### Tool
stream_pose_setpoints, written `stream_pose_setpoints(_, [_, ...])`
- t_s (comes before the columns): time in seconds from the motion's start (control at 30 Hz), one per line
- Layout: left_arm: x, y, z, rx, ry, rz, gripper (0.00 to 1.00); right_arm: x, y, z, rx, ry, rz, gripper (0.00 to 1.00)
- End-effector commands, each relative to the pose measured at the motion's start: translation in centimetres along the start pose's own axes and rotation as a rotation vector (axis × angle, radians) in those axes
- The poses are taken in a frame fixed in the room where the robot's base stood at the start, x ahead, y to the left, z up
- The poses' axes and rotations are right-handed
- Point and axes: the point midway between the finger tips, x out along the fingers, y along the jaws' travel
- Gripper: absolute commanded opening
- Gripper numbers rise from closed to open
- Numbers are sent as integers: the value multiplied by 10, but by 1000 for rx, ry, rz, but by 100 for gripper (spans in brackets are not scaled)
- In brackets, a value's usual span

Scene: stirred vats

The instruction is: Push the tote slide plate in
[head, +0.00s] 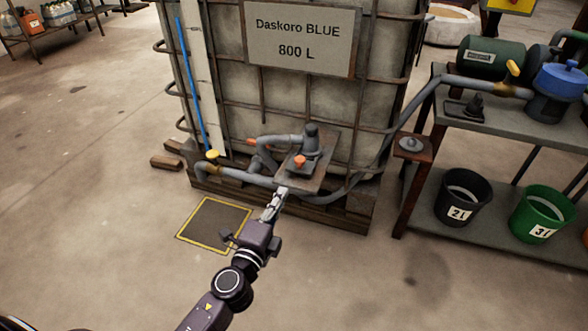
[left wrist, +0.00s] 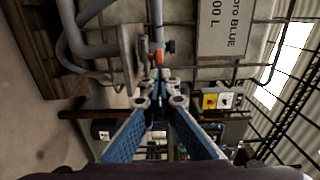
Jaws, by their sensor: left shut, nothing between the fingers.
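The tote (head: 225,95) is a caged container with a sign reading Daskoro BLUE 800 L. Low on its front is a grey pipe assembly on a small flat plate (head: 318,178). An orange knob (head: 299,161) sits on this assembly; orange also shows in the left wrist view (left wrist: 171,46). I cannot tell for sure which part is the slide plate. My left gripper (head: 281,192) is shut and empty, its tips just in front of the plate and below the knob. In the left wrist view its fingers (left wrist: 160,77) point toward the pipes; contact is unclear. My right gripper is out of view.
A yellow-handled valve (head: 212,155) is on the pipe to the left. A yellow-edged floor square (head: 213,222) lies below it. A shelf (head: 500,115) with pumps, a black bucket (head: 461,198) and a green bucket (head: 541,214) stands at right. Front floor is clear.

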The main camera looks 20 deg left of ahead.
Motion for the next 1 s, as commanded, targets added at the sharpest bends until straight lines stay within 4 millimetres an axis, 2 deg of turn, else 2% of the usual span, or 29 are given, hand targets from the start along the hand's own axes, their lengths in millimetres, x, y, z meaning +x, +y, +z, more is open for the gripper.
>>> stream_pose_setpoints(0.2, [42,-2,0,0,0,-2,0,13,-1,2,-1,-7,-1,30])
stream_pose_setpoints(0.5, [89,0,0,0,0,-1,0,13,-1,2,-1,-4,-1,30])
stream_pose_setpoints(0.7, [102,0,0,1,0,0,0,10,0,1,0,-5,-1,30])
stream_pose_setpoints(1.0, [104,0,0,0,0,0,0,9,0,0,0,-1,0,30])
